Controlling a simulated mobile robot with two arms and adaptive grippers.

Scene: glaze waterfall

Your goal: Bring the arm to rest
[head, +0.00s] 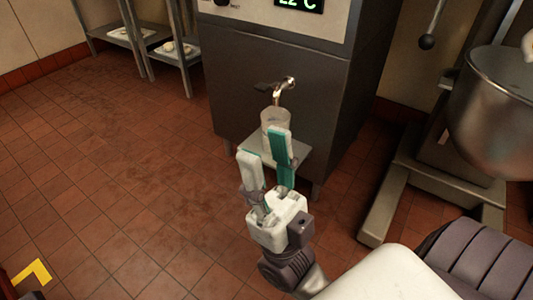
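My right arm reaches in from the lower right. Its gripper (264,150) has its two white and teal fingers spread apart, with nothing between them that I can see. A clear cup (274,118) stands upright beyond the fingertips, on a small shelf (299,154) at the front of the dark machine. The right finger overlaps the lower part of the cup in the picture. I cannot tell whether it touches. My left gripper does not show.
The dark machine (235,85) has a tap (284,86) above the cup and a green display. A mixer with a large metal bowl (490,110) stands at the right. A metal rack (178,55) is at the back left.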

